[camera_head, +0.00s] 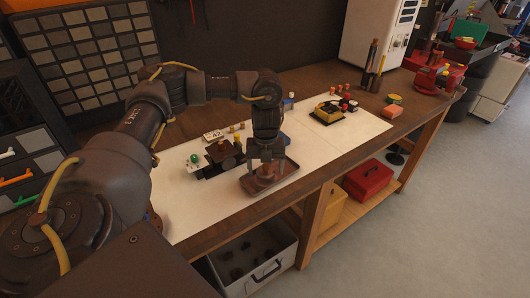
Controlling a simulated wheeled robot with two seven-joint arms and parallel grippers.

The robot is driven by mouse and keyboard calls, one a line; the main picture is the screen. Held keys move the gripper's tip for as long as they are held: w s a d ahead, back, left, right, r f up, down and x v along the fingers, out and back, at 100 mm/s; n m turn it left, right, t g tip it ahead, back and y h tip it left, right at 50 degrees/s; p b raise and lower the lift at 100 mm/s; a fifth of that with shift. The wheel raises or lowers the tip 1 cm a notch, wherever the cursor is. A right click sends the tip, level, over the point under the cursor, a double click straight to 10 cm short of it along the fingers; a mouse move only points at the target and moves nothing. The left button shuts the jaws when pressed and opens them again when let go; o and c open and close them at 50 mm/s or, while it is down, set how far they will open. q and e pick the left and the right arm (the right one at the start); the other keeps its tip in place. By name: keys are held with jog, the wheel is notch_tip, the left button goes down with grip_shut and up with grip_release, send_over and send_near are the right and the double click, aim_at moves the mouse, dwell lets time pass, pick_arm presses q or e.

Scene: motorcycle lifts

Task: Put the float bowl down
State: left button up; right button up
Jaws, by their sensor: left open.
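The float bowl looks like a small copper-brown piece (266,171) in a shallow brown tray (285,178) near the front edge of the workbench. My left gripper (266,165) points straight down over the tray, with its fingers open on either side of the piece. The fingers hide part of it, and I cannot tell whether they touch it. The piece appears to sit on the tray floor. My right gripper is not in view.
A dark carburettor-like assembly (219,153) stands left of the tray on the white mat (330,150). A yellow-and-black device (329,112) stands farther right. A grey bin (262,277) sits below the bench.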

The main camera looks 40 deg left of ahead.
pick_arm(q)
notch_tip(320, 180, up, 11)
jog(key=shift+f, duration=0.1)
dwell(0.7)
